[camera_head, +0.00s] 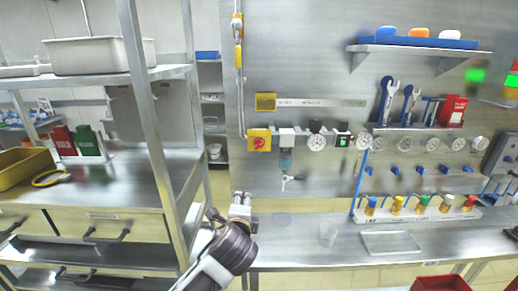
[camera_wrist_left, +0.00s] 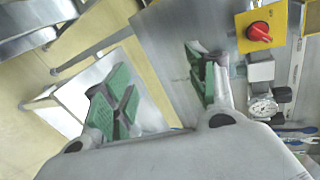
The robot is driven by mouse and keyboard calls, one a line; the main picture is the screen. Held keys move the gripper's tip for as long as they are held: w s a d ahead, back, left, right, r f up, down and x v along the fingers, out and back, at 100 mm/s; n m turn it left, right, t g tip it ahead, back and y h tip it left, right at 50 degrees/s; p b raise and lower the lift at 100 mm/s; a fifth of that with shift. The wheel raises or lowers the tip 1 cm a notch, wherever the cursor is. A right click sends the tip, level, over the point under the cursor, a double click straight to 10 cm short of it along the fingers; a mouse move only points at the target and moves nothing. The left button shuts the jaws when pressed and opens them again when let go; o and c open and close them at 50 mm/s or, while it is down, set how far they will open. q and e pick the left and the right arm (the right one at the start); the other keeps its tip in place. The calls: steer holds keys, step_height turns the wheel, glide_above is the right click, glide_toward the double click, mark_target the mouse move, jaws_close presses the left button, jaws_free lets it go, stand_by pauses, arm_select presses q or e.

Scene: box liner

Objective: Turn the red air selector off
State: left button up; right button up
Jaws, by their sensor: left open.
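The red air selector (camera_head: 259,143) is a red knob on a yellow square plate on the steel wall panel. It also shows at the upper right of the left wrist view (camera_wrist_left: 259,31), beyond the fingers. My left gripper (camera_head: 241,203) is below the selector in the head view, apart from it. In the left wrist view its two green-padded fingers (camera_wrist_left: 160,90) are spread and empty. My right gripper is in neither view.
A gauge (camera_head: 317,142) and fittings sit right of the selector, with a hanging valve (camera_head: 287,178) below them. A steel shelf rack (camera_head: 165,140) stands to the left.

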arm_select(q)
steer(key=w+d+r+m+t, duration=0.2)
steer(key=r+m, duration=0.1)
steer(key=r, duration=0.3)
steer(key=w+d+r+m+t, duration=0.2)
steer(key=d+r+m, duration=0.1)
steer(key=r+m, duration=0.1)
steer(key=shift+r+m, duration=0.3)
steer(key=shift+r, duration=0.6)
steer(key=shift+w+d, duration=0.1)
steer(key=p, duration=0.1)
glide_toward(259, 146)
steer(key=shift+w+f+p, duration=0.1)
steer(key=shift+w+p, duration=0.8)
steer(key=shift+w, duration=3.4)
